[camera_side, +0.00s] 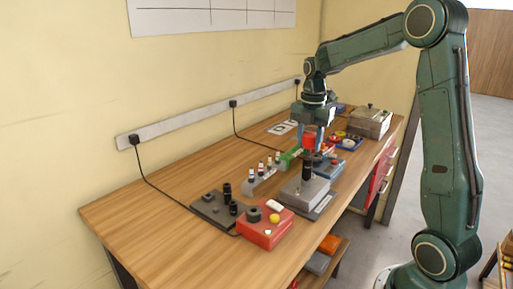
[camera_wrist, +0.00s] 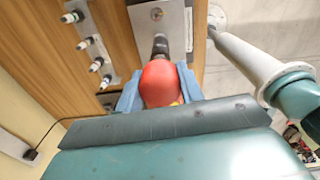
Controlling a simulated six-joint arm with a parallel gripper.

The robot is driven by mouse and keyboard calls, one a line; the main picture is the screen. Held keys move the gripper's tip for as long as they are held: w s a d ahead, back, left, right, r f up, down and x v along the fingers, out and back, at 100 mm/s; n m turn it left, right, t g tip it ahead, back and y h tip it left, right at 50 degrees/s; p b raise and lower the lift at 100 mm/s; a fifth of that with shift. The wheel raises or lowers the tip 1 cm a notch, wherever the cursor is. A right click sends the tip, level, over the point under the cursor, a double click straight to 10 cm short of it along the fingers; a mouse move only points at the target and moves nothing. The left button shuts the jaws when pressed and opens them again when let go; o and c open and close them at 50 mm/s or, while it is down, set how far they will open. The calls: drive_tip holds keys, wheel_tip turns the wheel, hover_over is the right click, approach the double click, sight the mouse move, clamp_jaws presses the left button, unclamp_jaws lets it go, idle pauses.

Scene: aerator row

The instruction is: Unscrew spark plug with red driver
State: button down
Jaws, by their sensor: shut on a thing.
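My gripper (camera_side: 315,138) is shut on the red driver (camera_side: 308,140), with its blue fingers either side of the red handle. In the wrist view the round red handle (camera_wrist: 160,82) fills the space between the fingers. The driver's black socket end (camera_side: 307,170) points down, upright, over the grey metal block (camera_side: 303,191). It appears to meet the block's top, but I cannot tell how deep it sits. Any spark plug under the socket is hidden. Several white-and-black plugs stand in a grey rack (camera_side: 258,186); they also show in the wrist view at left.
A red box (camera_side: 262,236) with a yellow button and a dark plate (camera_side: 207,209) with black cylinders stand at the near left. The table's left part is clear.

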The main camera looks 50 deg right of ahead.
drive_tip(key=shift+s+f+n, duration=0.1)
drive_tip(key=shift+f+n, duration=0.15)
drive_tip(key=shift+n, duration=0.05)
drive_tip(key=n, duration=0.3)
drive_tip(key=shift+a+n, duration=0.1)
drive_tip(key=shift+n, duration=2)
drive_tip(key=c, duration=0.8)
unclamp_jaws()
drive_tip(key=shift+r, duration=0.1)
drive_tip(key=shift+m, duration=0.3)
drive_tip(key=m, duration=0.3)
drive_tip(key=shift+r, duration=0.1)
drive_tip(key=shift+m, duration=1.7)
